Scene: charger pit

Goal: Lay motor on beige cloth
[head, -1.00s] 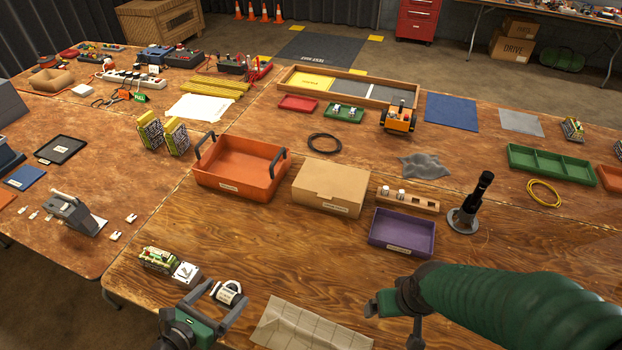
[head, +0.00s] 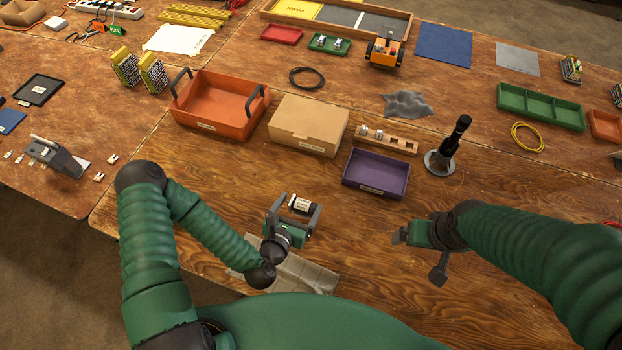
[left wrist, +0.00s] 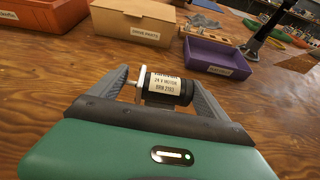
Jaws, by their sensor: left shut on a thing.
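The motor (head: 301,205) is a small black cylinder with a white label. My left gripper (head: 295,208) is shut on it. In the left wrist view the motor (left wrist: 165,88) lies crosswise between the two fingers, label facing the camera. The beige cloth (head: 308,276) lies creased at the table's near edge, partly hidden by my left wrist and body. The motor appears beyond the cloth's far edge; its height above the table is hard to judge. My right gripper (head: 402,236) is right of the cloth with nothing seen in it; its jaw opening is unclear.
A purple tray (head: 376,188), a cardboard box (head: 308,142) and an orange bin (head: 205,120) stand beyond the left gripper. A black upright tool on a round base (head: 440,162) stands at right. Bare wood lies between the two grippers.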

